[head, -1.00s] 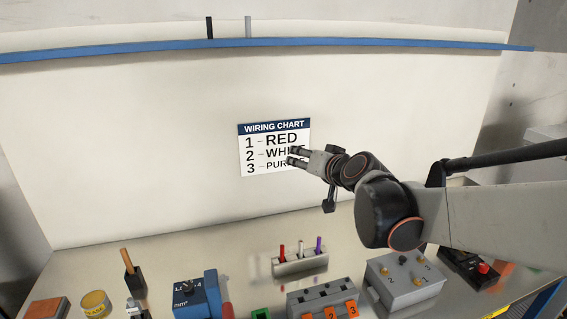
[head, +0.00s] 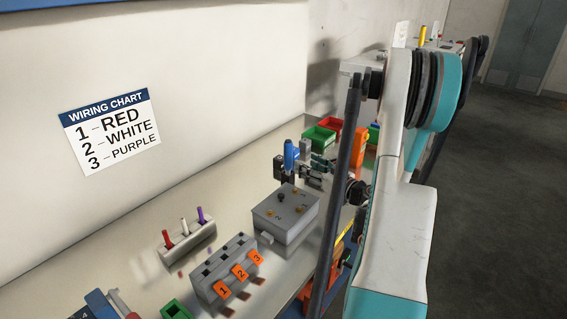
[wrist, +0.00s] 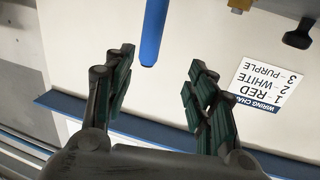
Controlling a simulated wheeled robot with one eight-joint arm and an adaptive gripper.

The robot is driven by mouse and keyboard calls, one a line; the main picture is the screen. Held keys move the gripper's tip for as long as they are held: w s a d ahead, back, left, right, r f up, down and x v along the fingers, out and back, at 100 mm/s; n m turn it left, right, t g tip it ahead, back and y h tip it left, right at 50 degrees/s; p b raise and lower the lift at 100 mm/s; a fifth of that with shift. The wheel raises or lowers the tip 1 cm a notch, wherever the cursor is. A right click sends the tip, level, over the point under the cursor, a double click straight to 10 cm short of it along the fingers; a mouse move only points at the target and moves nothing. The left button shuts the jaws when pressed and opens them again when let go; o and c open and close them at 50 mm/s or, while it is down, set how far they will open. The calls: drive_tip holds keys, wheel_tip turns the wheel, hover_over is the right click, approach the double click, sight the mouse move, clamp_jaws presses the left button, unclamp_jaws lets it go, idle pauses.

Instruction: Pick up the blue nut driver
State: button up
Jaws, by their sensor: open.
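In the wrist view the blue nut driver (wrist: 152,32) shows as a blue rod whose end lies between my open fingertips (wrist: 160,62) in the picture. I cannot tell if the rod is between the fingers in depth. The fingers hold nothing.
Green (head: 318,138) and red bins stand behind my gripper. The wall carries a wiring chart (head: 112,130).

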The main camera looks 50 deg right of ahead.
sight(291, 154)
drive_tip(key=w, duration=0.2)
drive_tip(key=w+d, duration=0.1)
drive_tip(key=w, duration=0.1)
drive_tip(key=w+b, duration=0.1)
drive_tip(key=w, duration=0.1)
drive_tip(key=shift+d+f, duration=0.35)
drive_tip(key=shift+d, duration=0.05)
drive_tip(key=w+b, duration=0.1)
drive_tip(key=w, duration=0.1)
drive_tip(key=w+d+b, duration=0.1)
drive_tip(key=w, duration=0.2)
drive_tip(key=shift+f, duration=0.15)
drive_tip(key=shift+w+d, duration=0.15)
drive_tip(key=shift+w, duration=0.35)
clamp_jaws()
